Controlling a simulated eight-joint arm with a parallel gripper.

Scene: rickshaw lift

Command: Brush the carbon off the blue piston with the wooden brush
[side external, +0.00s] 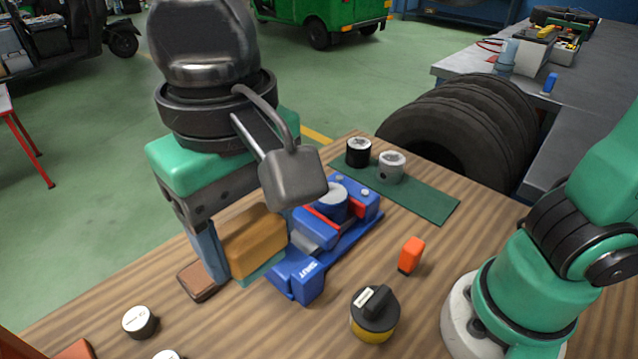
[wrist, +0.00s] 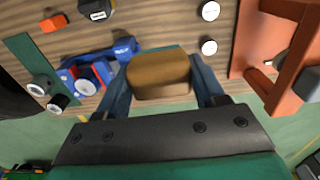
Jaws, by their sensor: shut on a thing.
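The wooden brush (side external: 257,240) is a light brown block held between the fingers of my gripper (wrist: 160,70). It also shows in the wrist view (wrist: 160,77). My gripper is shut on it, beside the left end of the blue vise (side external: 298,284). The bluish-grey piston (side external: 331,203) stands between red jaws in the vise, right of the brush and apart from it. In the wrist view the piston (wrist: 88,87) is left of the brush. Carbon on it is too small to make out. The brush's underside is mostly hidden.
A green mat (side external: 430,198) holds a black piston (side external: 358,152) and a grey piston (side external: 391,167). An orange block (side external: 411,255) and a black-and-yellow knob (side external: 375,315) stand in front. White-topped discs (side external: 140,321) lie at lower left. A red-orange frame (wrist: 292,60) is at right in the wrist view.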

